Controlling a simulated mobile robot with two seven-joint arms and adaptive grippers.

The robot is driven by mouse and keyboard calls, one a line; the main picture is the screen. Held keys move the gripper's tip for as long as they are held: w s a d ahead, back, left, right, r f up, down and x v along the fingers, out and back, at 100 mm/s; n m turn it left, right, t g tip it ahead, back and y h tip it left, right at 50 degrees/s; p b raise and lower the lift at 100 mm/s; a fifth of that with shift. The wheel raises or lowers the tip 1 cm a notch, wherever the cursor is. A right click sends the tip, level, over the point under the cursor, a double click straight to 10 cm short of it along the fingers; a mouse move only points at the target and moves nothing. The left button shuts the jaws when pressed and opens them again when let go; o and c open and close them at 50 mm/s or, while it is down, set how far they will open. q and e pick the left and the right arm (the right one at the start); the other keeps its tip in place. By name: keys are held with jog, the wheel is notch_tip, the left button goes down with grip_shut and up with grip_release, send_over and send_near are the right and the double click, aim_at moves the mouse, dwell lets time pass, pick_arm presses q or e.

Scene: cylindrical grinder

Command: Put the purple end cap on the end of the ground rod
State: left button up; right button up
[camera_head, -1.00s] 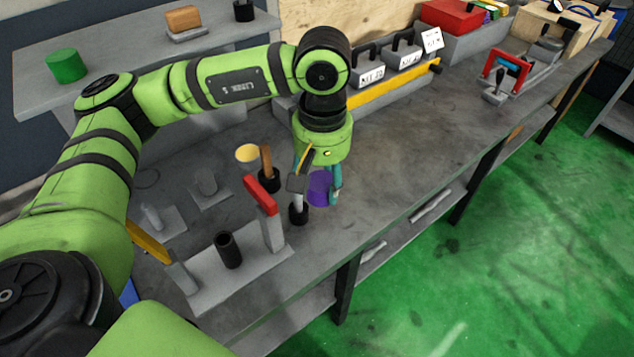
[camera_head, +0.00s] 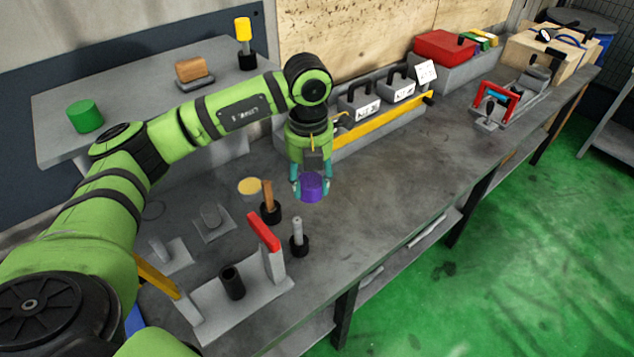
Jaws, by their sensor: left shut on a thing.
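My left gripper (camera_head: 311,190) is shut on the purple end cap (camera_head: 312,187), with one teal finger on each side. The cap shows as a short purple cylinder, roughly upright, in the air above the bench. A grey metal rod (camera_head: 297,231), which looks like the ground rod, stands upright in a black base. Its top is bare, and it is below the cap in the picture, apart from it. A brown rod (camera_head: 267,195) stands in another black base to the left of it. My right gripper is not in view.
A fixture with a red-topped post (camera_head: 264,232) and a black cup (camera_head: 232,282) stands left of the grey rod. A yellow disc (camera_head: 249,186) lies near the brown rod. Grey boxes (camera_head: 358,107) and a yellow bar (camera_head: 382,121) are behind.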

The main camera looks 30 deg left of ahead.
pick_arm(q)
jog(key=a+f+n, duration=0.2)
jog(key=a+n, duration=0.1)
jog(key=n, duration=1.2)
send_over(297, 220)
notch_tip(297, 220, down, 5)
jog(key=shift+r+p, duration=0.15)
jog(key=shift+p, duration=0.2)
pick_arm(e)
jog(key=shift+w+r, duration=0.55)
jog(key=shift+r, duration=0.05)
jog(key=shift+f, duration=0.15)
pick_arm(q)
jog(key=shift+f+b, duration=2.2)
jog(key=shift+f, duration=0.7)
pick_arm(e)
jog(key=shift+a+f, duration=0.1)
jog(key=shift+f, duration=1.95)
pick_arm(q)
jog(key=shift+f+b, duration=1.65)
jog(key=shift+f, duration=0.6)
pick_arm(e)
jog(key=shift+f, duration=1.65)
pick_arm(q)
jog(key=o, duration=1)
notch_tip(297, 220, up, 12)
jog(key=shift+r, duration=0.1)
